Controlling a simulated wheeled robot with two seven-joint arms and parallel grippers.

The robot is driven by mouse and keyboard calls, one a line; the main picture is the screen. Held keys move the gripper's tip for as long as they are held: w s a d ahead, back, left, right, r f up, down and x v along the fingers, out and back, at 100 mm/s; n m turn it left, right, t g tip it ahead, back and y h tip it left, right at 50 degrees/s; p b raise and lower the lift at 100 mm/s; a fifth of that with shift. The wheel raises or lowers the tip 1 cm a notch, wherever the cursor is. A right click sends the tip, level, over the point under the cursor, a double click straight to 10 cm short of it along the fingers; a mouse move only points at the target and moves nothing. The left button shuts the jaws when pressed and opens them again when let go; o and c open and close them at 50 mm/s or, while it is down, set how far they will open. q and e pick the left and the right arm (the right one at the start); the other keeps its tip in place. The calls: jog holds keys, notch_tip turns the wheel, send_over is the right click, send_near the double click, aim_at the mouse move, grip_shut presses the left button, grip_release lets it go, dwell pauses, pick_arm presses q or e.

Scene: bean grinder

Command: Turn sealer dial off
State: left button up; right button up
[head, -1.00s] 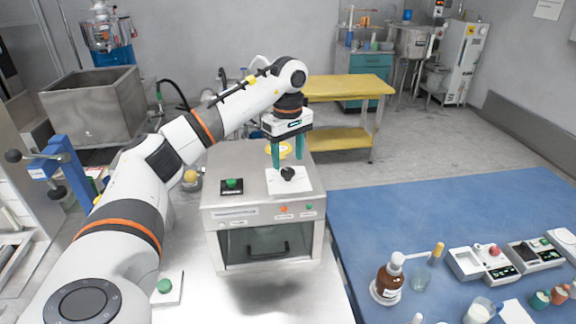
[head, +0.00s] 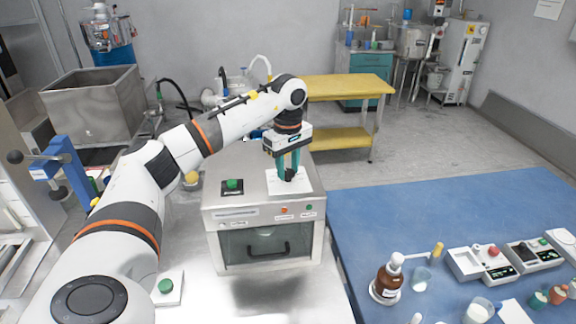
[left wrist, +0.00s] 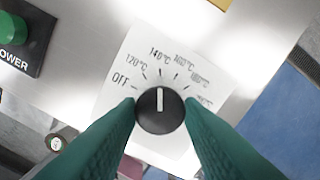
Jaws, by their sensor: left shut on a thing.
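The sealer (head: 262,218) is a silver box with a glass front door. Its black dial (left wrist: 160,112) sits on a white label plate (left wrist: 120,96) marked OFF, 120°C, 140°C, 160°C and higher. The dial's white pointer line points straight up in the left wrist view, at about 140°C, and OFF lies to its left. In the head view the dial (head: 289,175) is partly covered by the fingertips. My left gripper (head: 288,168) reaches down from above, its green fingers shut on the dial from both sides. My right gripper is not in view.
A green power button (head: 232,184) on a black plate sits left of the dial on the sealer top. A blue table (head: 400,215) at the right holds a brown bottle (head: 389,278), beakers and small devices. A yellow cart (head: 345,88) stands behind.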

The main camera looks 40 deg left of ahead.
pick_arm(q)
jog(key=n+p, duration=0.1)
jog(key=n, duration=0.4)
jog(key=shift+r+n, duration=0.1)
jog(key=shift+n, duration=0.2)
jog(key=n, duration=0.4)
jog(key=shift+p, duration=0.35)
jog(key=shift+n, duration=1.2)
jog(key=o, duration=1)
jog(key=shift+c, duration=0.2)
